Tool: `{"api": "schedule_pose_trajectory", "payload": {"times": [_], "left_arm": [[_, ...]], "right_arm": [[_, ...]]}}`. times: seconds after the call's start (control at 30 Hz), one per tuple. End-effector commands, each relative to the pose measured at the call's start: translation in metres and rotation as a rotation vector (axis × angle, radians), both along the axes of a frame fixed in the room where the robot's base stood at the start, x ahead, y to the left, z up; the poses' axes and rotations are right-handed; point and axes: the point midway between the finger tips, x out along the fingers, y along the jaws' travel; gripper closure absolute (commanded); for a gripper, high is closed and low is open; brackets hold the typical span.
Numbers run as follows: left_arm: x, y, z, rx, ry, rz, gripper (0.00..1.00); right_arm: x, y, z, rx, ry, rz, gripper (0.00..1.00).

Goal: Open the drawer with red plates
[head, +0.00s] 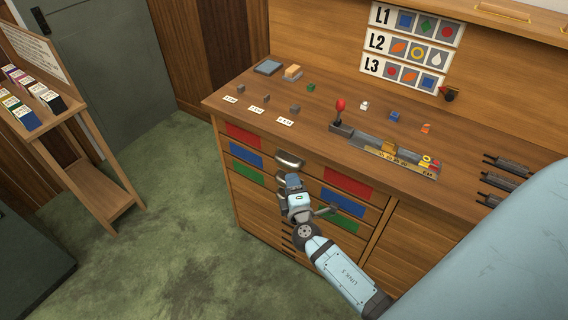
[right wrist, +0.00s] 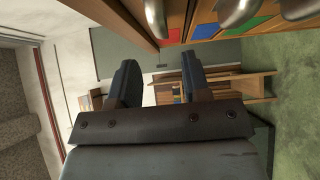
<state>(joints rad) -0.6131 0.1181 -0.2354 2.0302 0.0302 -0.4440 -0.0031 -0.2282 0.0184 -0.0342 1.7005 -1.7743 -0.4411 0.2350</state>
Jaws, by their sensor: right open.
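The drawer with red plates is the top one in the wooden cabinet. Its left red plate (head: 243,135) and right red plate (head: 347,182) sit either side of a metal cup handle (head: 290,160). The drawer front looks flush and shut. My right gripper (head: 291,182) is just below and in front of that handle. In the right wrist view its two fingers (right wrist: 160,80) are apart with nothing between them. That view also shows a red plate (right wrist: 172,38) and a metal handle (right wrist: 155,15) above the fingers. My left gripper is not in view.
Drawers with blue plates (head: 246,154) and green plates (head: 247,172) lie below. The worktop (head: 330,95) holds small blocks, labels and a tray with a red-knobbed lever (head: 340,105). A stand with cards (head: 85,180) is at left. Green carpet (head: 175,220) is clear.

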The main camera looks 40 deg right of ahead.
Motion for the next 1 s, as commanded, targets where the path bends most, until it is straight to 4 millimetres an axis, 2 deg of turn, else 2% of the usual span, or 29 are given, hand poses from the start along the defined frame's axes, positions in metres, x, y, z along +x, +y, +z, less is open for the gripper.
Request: {"api": "schedule_pose_trajectory", "payload": {"times": [0.1, 0.33, 0.5, 0.8, 0.87, 1.0], "left_arm": [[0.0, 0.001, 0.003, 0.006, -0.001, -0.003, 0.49], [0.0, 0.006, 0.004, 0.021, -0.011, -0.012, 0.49], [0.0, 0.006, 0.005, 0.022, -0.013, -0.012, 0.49], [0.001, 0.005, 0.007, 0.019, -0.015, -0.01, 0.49], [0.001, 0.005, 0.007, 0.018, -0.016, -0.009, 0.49], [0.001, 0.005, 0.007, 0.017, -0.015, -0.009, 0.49]], "right_arm": [[0.026, -0.01, 0.003, -0.001, -0.002, 0.0, 0.56], [0.06, -0.025, 0.001, 0.0, -0.001, 0.001, 0.56], [0.071, -0.029, 0.0, -0.001, 0.0, 0.001, 0.56], [0.073, -0.03, -0.001, 0.0, 0.001, 0.001, 0.56], [0.073, -0.03, 0.0, 0.0, 0.001, 0.001, 0.68], [0.073, -0.03, 0.0, 0.0, 0.001, 0.001, 1.0]]}}
